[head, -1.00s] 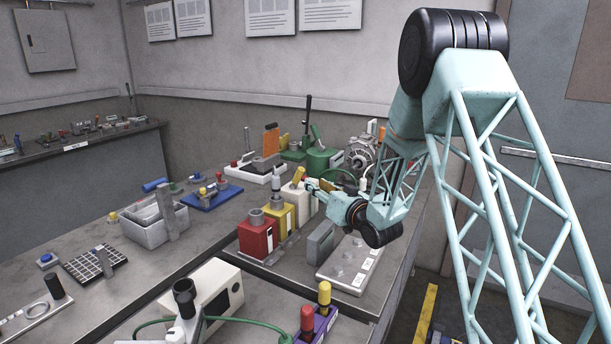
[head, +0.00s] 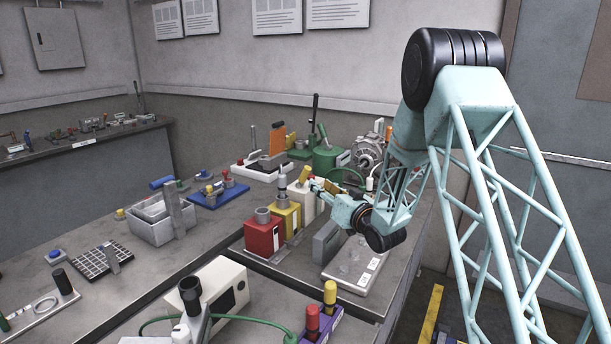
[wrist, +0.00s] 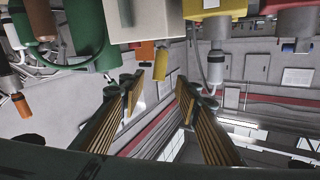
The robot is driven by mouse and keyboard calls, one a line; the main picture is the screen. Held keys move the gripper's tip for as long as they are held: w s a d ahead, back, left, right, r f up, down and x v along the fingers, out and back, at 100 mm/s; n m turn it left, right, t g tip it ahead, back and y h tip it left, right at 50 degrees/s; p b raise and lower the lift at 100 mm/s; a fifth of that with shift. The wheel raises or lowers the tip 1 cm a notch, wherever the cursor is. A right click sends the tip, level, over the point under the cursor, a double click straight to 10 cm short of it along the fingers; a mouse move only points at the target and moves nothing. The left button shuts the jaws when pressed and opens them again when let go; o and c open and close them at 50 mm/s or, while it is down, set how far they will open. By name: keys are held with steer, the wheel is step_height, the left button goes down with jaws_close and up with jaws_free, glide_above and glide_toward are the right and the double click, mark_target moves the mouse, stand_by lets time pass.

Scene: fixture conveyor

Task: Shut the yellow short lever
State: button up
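The yellow short lever (head: 305,173) sticks up at a tilt from the top of a white block (head: 300,197) in the middle group of the bench. My gripper (head: 318,186) comes in from the right, with its fingertips close beside the lever. In the wrist view, which looks upside down, the lever (wrist: 163,63) hangs from the white block (wrist: 141,20) and appears between my two spread fingers (wrist: 160,88). The gripper is open and holds nothing. I cannot tell whether a finger touches the lever.
A yellow block (head: 287,218) and a red block (head: 262,237) stand in front of the white one. A grey upright block (head: 326,242) and a light plate (head: 358,268) lie below my wrist. A green machine (head: 325,160) and a motor (head: 368,152) stand behind.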

mark_target(307, 175)
steer(key=shift+b+x, duration=0.75)
steer(key=shift+x, duration=5.6)
jaws_close()
